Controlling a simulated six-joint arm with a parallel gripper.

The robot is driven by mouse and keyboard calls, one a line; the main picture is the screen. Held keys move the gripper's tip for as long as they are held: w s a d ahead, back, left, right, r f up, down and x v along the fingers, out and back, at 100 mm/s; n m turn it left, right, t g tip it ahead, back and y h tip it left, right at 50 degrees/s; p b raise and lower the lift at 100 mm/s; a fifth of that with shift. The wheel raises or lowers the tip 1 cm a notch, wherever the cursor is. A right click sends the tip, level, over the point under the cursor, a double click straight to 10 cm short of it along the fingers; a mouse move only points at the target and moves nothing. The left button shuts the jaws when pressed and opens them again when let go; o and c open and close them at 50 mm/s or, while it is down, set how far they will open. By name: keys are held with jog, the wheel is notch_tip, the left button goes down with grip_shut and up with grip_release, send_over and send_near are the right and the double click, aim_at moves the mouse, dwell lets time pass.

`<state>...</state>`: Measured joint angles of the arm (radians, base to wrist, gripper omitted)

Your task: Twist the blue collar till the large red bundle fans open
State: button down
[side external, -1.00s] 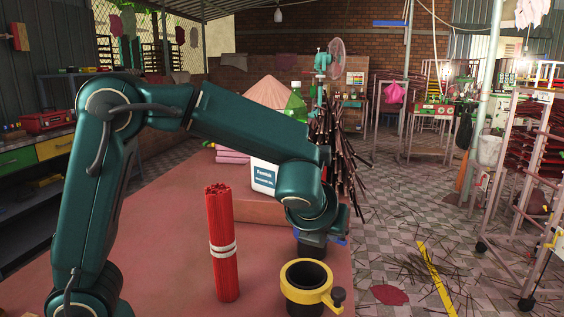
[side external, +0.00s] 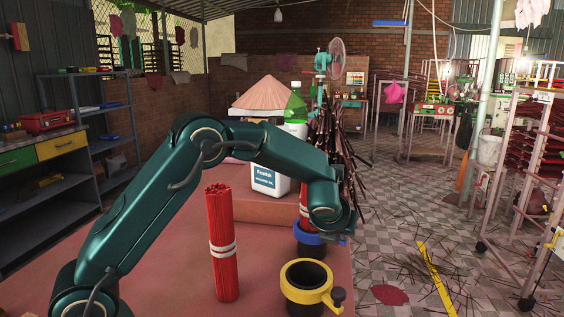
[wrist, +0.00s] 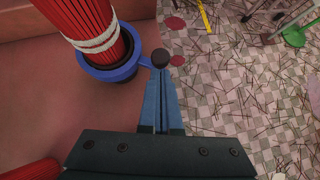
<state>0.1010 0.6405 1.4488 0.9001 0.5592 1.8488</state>
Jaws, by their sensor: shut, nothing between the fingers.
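The large red bundle (wrist: 88,27) stands in the blue collar (wrist: 112,70) in the wrist view, tied with a white band. Its sticks look packed together there. The collar has a blue arm ending in a dark knob (wrist: 160,58). In the side view the blue collar (side external: 306,240) shows below my wrist, which mostly hides its bundle. My gripper (wrist: 161,78) is shut and empty, its fingertips close to the knob. I cannot tell whether they touch it.
A white bottle (side external: 268,176) and dark sticks (side external: 340,165) are behind.

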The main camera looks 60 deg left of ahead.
jog(key=shift+w, duration=0.5)
dwell(0.3)
jog(key=w+a, duration=0.4)
jog(key=w, duration=0.4)
jog(key=shift+w, duration=0.35)
jog(key=shift+w+a, duration=0.1)
jog(key=shift+a, duration=0.05)
dwell(0.4)
jog(key=shift+r, duration=0.1)
dwell(1.3)
